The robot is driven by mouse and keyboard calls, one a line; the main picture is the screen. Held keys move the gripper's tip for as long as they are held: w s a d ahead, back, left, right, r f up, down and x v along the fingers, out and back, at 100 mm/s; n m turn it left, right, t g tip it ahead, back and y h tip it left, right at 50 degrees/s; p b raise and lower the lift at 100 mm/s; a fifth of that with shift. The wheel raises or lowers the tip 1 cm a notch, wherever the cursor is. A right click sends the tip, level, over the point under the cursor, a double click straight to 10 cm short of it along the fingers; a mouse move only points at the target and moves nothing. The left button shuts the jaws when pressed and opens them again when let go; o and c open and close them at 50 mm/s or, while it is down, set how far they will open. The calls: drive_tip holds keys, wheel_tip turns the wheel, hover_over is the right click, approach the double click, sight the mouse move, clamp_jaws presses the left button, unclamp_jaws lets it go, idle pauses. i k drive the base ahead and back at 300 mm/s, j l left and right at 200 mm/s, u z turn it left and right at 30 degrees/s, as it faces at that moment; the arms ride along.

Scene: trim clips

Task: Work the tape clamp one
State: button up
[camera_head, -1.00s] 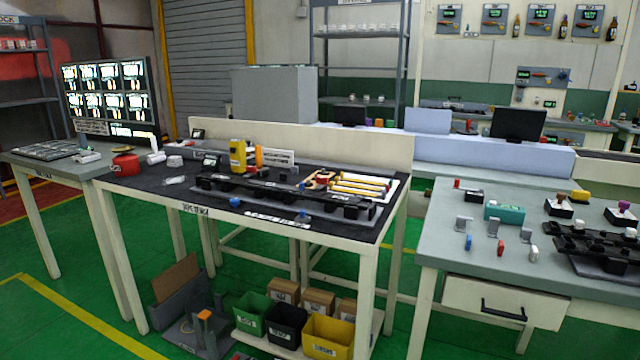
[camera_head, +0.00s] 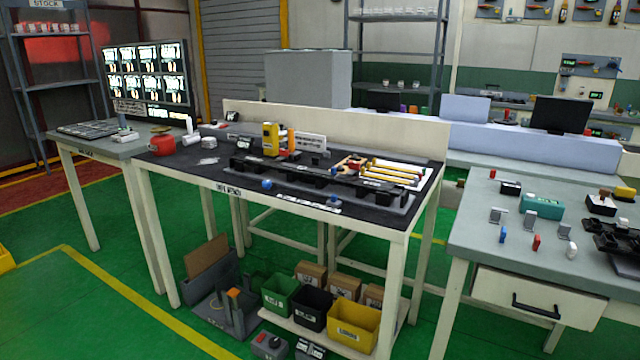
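My gripper is not in view. A long black trim part (camera_head: 320,183) lies on the dark top of the middle workbench (camera_head: 222,177). A blue knob-like piece (camera_head: 267,184) is at its front edge, and another small blue piece (camera_head: 334,198) is further right. A yellow upright device (camera_head: 270,139) stands behind the trim part, with an orange piece (camera_head: 291,140) beside it. Yellow-handled tools (camera_head: 390,171) lie on a white sheet at the right. I cannot tell which thing is the tape clamp.
Green (camera_head: 277,295), black (camera_head: 310,308) and yellow (camera_head: 353,327) bins stand on the bench's lower shelf. A grey bench (camera_head: 470,232) with a drawer (camera_head: 540,296) is at the right. A monitor (camera_head: 148,80) stands at the left. The green floor at the front left is clear.

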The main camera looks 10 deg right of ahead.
sight(355, 167)
drive_tip(key=i+l, duration=1.1)
